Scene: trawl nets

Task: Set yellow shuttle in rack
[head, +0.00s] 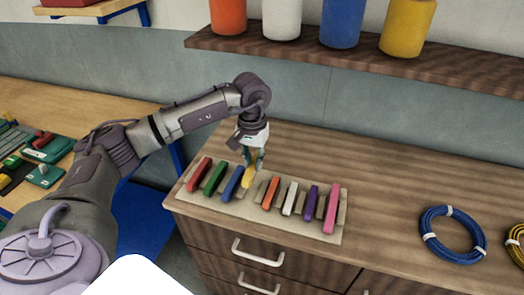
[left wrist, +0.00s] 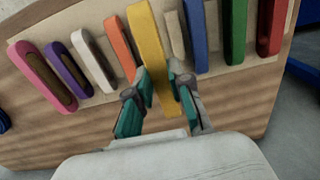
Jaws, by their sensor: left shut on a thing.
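The yellow shuttle (head: 247,179) is held upright in my left gripper (head: 254,160), low over the rack (head: 222,206), a pale board with short wooden holders. In the left wrist view the yellow shuttle (left wrist: 147,37) runs between the teal fingertips of the left gripper (left wrist: 158,92). There it lies between the orange shuttle (left wrist: 120,45) and a bare wooden holder (left wrist: 175,36) beside the blue shuttle (left wrist: 195,35). I cannot tell whether it touches the rack. My right gripper is not in view.
Red (head: 200,174), green (head: 215,178), white (head: 290,198), purple (head: 311,200) and pink (head: 332,207) shuttles stand on the rack. A blue cord coil (head: 452,235) lies to the right. A shelf (head: 300,51) with coloured spools hangs above. The counter behind the rack is clear.

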